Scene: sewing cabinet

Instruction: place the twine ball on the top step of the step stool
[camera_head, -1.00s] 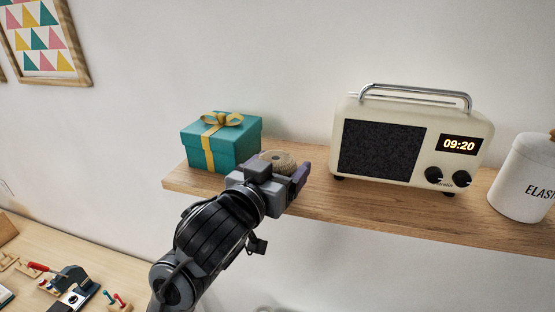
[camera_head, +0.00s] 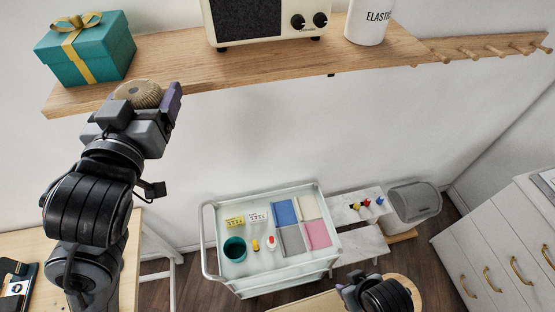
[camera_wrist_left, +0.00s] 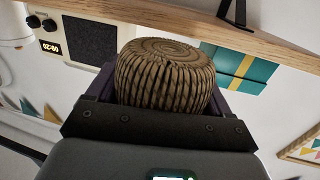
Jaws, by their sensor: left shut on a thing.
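My left gripper (camera_head: 150,105) is shut on the brown twine ball (camera_head: 138,92), at the front edge of the wooden shelf. In the left wrist view the ball (camera_wrist_left: 165,75) sits between the jaws, its spiral winding showing. What looks like the step stool (camera_head: 349,212) stands on the floor right of the trolley, far below the shelf; its pale upper step carries several small coloured items and a lower step (camera_head: 362,246) shows in front. My right gripper (camera_head: 350,292) is a dark shape at the bottom, below the stool; its jaws are unclear.
The shelf (camera_head: 300,62) holds a teal gift box (camera_head: 88,50), a cream radio (camera_head: 262,22) and a white canister (camera_head: 368,20). A white trolley (camera_head: 262,283) with cloths and small items stands left of the stool. A grey bin-like object (camera_head: 414,202) and white drawers (camera_head: 500,255) are to the right.

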